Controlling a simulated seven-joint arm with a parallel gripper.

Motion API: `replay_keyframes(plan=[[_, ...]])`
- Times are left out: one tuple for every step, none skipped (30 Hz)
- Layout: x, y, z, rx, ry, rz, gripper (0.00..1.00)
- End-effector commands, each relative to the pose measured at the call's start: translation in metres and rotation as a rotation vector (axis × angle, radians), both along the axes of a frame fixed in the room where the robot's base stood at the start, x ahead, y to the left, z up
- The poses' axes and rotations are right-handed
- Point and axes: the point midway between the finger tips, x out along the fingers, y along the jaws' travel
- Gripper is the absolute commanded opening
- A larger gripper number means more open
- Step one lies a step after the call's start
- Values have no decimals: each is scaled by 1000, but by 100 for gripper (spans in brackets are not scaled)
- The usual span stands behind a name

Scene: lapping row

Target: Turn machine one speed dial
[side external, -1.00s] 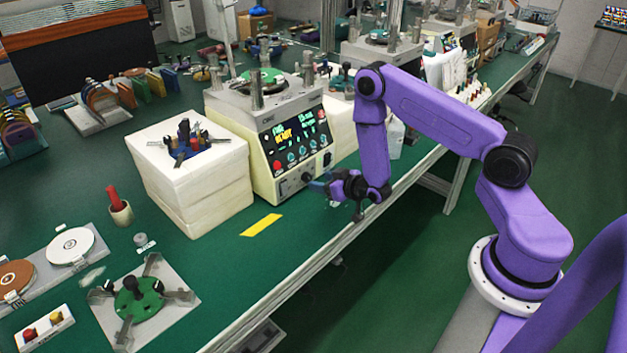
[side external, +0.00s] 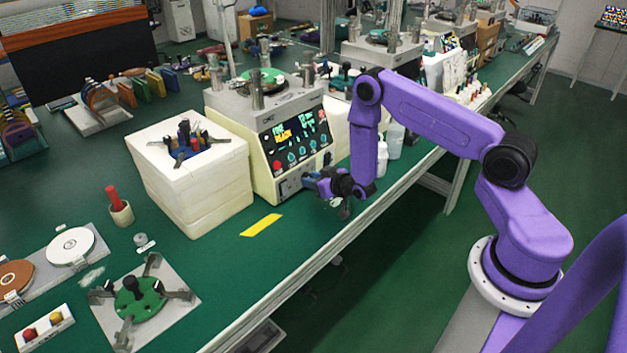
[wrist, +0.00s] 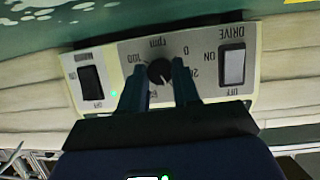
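The speed dial (wrist: 160,72) is a small round black knob with a light pointer line, on a light panel with an rpm scale. In the wrist view the dial sits between the two dark fingers of my gripper (wrist: 161,68). One finger is on each side, with no clear gap, and they look shut on it. The fingers cover part of the scale. In the side view my gripper (side external: 316,181) is at the lower front of machine one (side external: 262,155), a cream lapping machine with a lit black display. There the dial is hidden by the gripper.
A DRIVE rocker switch (wrist: 233,67) and a black rocker switch (wrist: 91,82) flank the dial closely. A white block stack (side external: 195,190) stands left of the machine. White bottles (side external: 394,140) stand behind my wrist. The bench front by the yellow strip (side external: 261,225) is clear.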

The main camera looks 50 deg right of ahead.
Motion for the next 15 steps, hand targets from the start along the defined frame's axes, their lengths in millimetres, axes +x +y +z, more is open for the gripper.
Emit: replay_keyframes(plan=[[0, 0, 0, 1, 0, -1, 1], [0, -1, 0, 1, 0, -1, 1], [0, -1, 0, 2, 0, -2, 1], [0, -1, 0, 4, 0, -2, 1], [0, -1, 0, 7, 0, -2, 1], [0, -1, 0, 13, 0, -2, 1], [0, -1, 0, 19, 0, -2, 1], [0, -1, 0, 26, 0, -2, 1], [0, -1, 0, 37, 0, -2, 1], [0, -1, 0, 48, 0, -4, 1], [0, -2, 0, 61, 0, -4, 1], [0, -2, 0, 81, 0, -3, 1], [0, -2, 0, 98, -1, -4, 1], [0, -2, 0, 116, 0, -3, 1], [0, -3, 0, 143, 0, -4, 1]])
